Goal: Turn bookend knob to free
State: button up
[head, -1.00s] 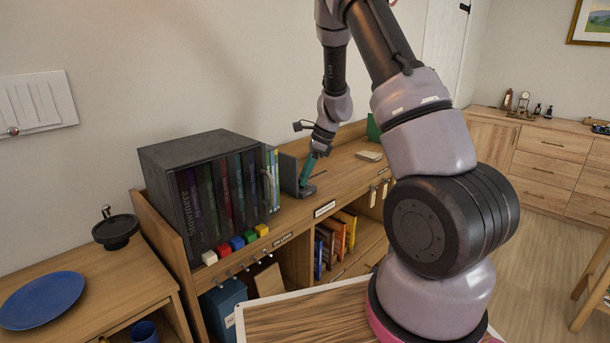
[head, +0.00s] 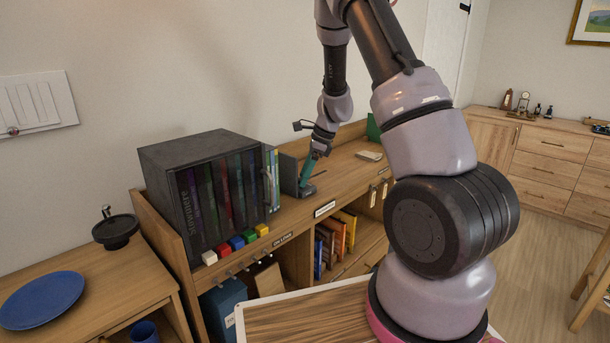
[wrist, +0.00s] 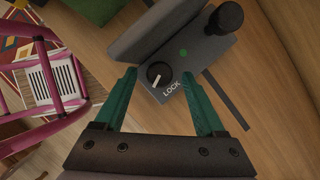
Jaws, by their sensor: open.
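The bookend (head: 289,174) is a dark grey upright plate on a base, standing on the shelf top just right of the DVDs. In the wrist view its base (wrist: 198,62) carries a small black round knob (wrist: 160,74) with a white pointer line. The word LOCK is printed beside the knob, and a green dot lies on its other side. A larger black post knob (wrist: 227,18) stands at the base's far end. My gripper (wrist: 162,75) has teal fingers, open, one on each side of the small knob, with a visible gap. It also shows in the head view (head: 304,186).
A dark DVD case box (head: 205,190) stands left of the bookend, with coloured blocks (head: 237,243) before it. A thin dark slot (wrist: 226,100) runs along the wood near the base. A tan block (head: 369,156) lies farther right on the shelf top.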

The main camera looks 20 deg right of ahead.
jog(key=v, duration=1)
jog(key=shift+r, duration=0.4)
jog(key=shift+s+d+f, duration=0.1)
jog(key=shift+d, duration=0.05)
